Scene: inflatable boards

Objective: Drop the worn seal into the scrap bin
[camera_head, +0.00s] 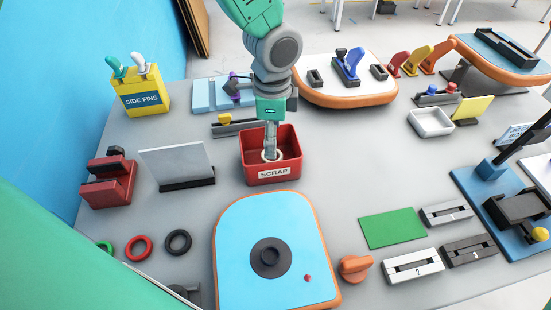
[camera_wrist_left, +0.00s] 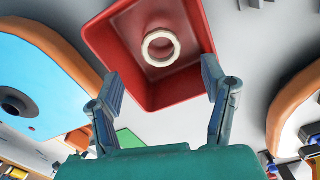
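The worn seal is a cream ring (camera_wrist_left: 160,48) inside the red scrap bin (camera_wrist_left: 133,22) in the left wrist view. In the head view, the ring (camera_head: 264,157) shows partly behind my left gripper's fingers, within the walls of the bin labelled SCRAP (camera_head: 274,175). My left gripper (camera_head: 270,152) points down into the bin from above. In the left wrist view my left gripper (camera_wrist_left: 160,75) has its fingers spread wide, with the ring beyond the tips and apart from them. I cannot tell whether the ring lies flat on the bin floor. My right gripper is not in view.
A blue board (camera_head: 240,240) with a black round valve lies in front of the bin. A grey panel (camera_head: 176,162) stands to its left. Red (camera_head: 138,248) and black (camera_head: 178,242) rings lie at the lower left. Bare table is right of the bin.

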